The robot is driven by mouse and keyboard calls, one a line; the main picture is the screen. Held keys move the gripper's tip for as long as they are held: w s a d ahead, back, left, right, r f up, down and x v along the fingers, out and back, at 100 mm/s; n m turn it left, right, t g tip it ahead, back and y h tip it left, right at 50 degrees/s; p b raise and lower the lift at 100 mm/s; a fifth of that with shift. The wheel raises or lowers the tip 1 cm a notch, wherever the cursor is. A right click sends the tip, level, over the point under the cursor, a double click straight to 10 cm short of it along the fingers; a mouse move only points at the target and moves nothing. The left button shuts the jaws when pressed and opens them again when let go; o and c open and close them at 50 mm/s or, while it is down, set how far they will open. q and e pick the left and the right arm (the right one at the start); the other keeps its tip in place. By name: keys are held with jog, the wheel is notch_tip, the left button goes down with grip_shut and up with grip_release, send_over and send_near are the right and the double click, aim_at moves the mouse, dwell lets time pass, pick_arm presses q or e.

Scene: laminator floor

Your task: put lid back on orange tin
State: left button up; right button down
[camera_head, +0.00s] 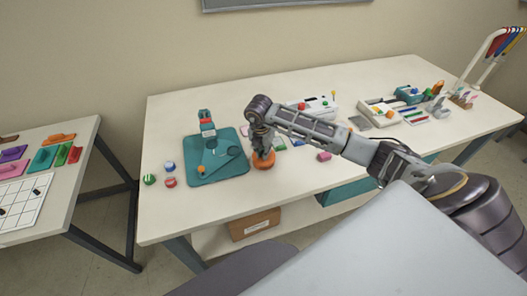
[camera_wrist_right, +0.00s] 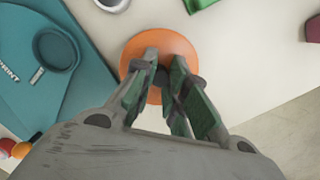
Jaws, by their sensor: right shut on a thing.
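The orange tin (camera_head: 263,161) stands on the white table just right of the teal mat, directly under my right gripper (camera_head: 262,140). In the right wrist view a round orange top (camera_wrist_right: 185,46) lies beneath the fingertips. My right gripper also shows in that view (camera_wrist_right: 165,68); its fingers are closed on a small dark part at the middle of the orange round, apparently the lid's knob. The fingers hide part of the top, and I cannot tell whether the lid is seated on the tin or just above it. My left gripper is out of view.
The teal mat (camera_head: 215,172) bears a small teal press-like stand (camera_head: 208,127) and a round ring. Small coloured round pieces (camera_head: 169,182) lie left of it. Several devices and pens fill the table's right side. The front strip of the table is clear.

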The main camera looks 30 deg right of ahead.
dwell(0.6)
dwell(0.3)
jog(key=c, duration=1.3)
grip_release()
jog(key=shift+c, duration=0.2)
jog(key=shift+o, duration=0.2)
jog(key=o, duration=0.4)
jog(key=shift+r, duration=0.1)
jog(key=shift+r+p, duration=1.9)
jog(key=shift+r, duration=1.5)
jog(key=shift+c, duration=0.3)
